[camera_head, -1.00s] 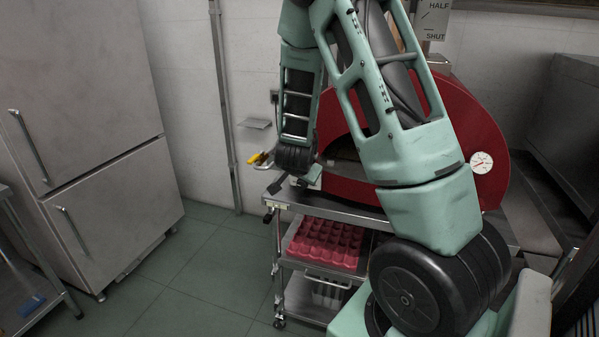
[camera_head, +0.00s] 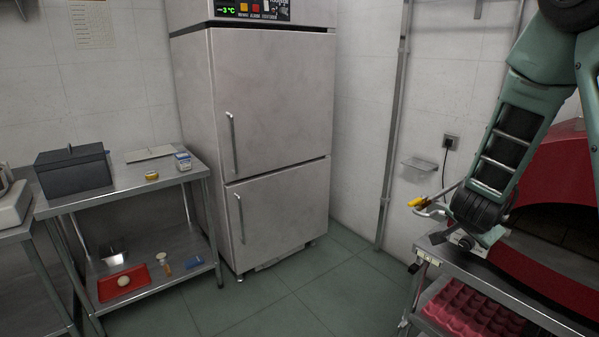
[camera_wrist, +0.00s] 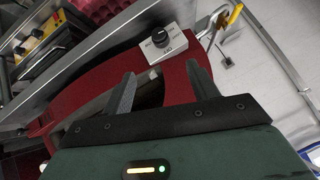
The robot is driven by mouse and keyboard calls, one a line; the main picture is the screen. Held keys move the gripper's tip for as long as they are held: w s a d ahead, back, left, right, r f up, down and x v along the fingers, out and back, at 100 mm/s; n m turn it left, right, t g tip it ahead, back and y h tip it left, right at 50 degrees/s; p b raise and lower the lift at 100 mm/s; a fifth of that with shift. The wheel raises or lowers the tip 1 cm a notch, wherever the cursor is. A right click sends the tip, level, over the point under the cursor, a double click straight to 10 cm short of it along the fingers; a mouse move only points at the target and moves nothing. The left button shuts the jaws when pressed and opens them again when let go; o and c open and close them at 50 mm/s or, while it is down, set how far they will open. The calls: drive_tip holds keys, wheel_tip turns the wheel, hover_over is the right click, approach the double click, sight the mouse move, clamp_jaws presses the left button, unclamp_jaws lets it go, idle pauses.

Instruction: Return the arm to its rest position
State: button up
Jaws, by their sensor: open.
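My arm comes down from the upper right of the head view. My gripper (camera_head: 462,240) is at its lower end, in front of the red oven (camera_head: 562,165) and low over the steel cart top (camera_head: 500,282). In the wrist view, my gripper (camera_wrist: 160,76) has its two dark fingers apart with nothing between them. The red oven front (camera_wrist: 95,85) lies beyond the fingers, with a white control box (camera_wrist: 168,42) with a black knob just past them. Whether a finger touches anything cannot be told.
A yellow-ended handle (camera_head: 416,202) is just left of my gripper. Pink trays (camera_head: 470,310) sit on the cart's lower shelf. A tall steel fridge (camera_head: 270,110) and a steel table (camera_head: 125,190) stand left. Green floor (camera_head: 320,290) is clear between fridge and cart.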

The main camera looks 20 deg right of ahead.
drive_tip(key=a+r+n+y, duration=0.2)
drive_tip(key=a+n+y, duration=0.7)
drive_tip(key=a, duration=1.8)
drive_tip(key=s+a+r+n+g+y, duration=0.1)
drive_tip(key=s+a+r+n+g, duration=0.15)
drive_tip(key=s+a+n, duration=0.8)
drive_tip(key=s+a+n+g+h, duration=0.1)
drive_tip(key=s+n+g, duration=0.2)
drive_tip(key=s, duration=0.9)
drive_tip(key=shift+s+a+r+n+h, duration=0.15)
drive_tip(key=shift+a+n+h, duration=0.25)
drive_tip(key=shift+n, duration=0.15)
